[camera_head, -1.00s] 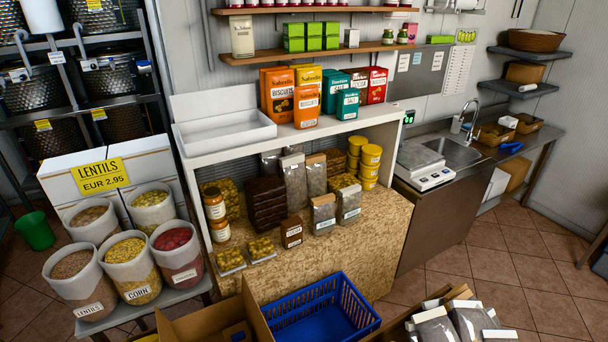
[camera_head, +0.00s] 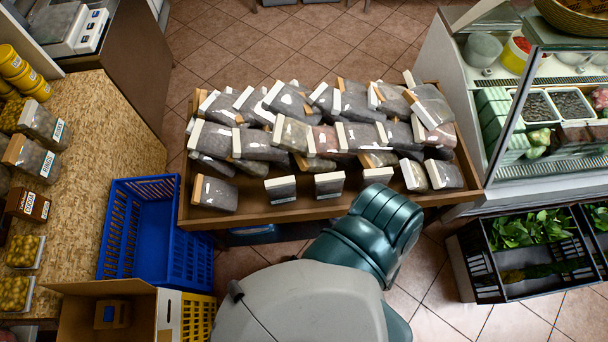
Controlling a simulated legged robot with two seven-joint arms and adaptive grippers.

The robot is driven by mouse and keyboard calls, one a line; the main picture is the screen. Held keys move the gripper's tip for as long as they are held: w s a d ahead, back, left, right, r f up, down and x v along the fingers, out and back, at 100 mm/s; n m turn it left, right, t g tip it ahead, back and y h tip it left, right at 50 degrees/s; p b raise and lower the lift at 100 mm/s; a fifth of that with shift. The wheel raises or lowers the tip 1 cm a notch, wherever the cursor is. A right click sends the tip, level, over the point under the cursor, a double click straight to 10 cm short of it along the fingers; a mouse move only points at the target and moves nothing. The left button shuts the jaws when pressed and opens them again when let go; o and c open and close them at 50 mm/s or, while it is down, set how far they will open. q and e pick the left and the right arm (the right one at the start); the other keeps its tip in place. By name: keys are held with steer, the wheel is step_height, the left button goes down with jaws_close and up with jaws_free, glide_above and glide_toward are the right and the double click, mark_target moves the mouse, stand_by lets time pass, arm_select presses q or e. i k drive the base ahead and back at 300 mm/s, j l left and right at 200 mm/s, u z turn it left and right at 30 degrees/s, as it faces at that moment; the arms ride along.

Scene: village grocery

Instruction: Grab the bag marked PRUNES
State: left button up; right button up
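Many clear bags with white or tan header strips lie jumbled in a wooden tray (camera_head: 258,217) in the middle of the view. Three stand out near its front edge: one at the left (camera_head: 215,194), one in the middle (camera_head: 281,189) and one right of it (camera_head: 329,185). Bags with white labels also stand on the counter at the left, such as one dark bag (camera_head: 40,125). I cannot read PRUNES on any bag, so I cannot tell which it is. Neither of my grippers is in view; only my teal and grey body parts show at the bottom.
A blue crate (camera_head: 185,247) and a cardboard box (camera_head: 72,320) stand left of the tray. A glass-fronted counter (camera_head: 455,105) stands at the right, with a black crate of greens (camera_head: 478,265) below. Tiled floor (camera_head: 300,45) is clear behind the tray.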

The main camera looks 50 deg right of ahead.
mark_target(280, 191)
steer(key=j+z, duration=0.15)
steer(key=z, duration=1.2)
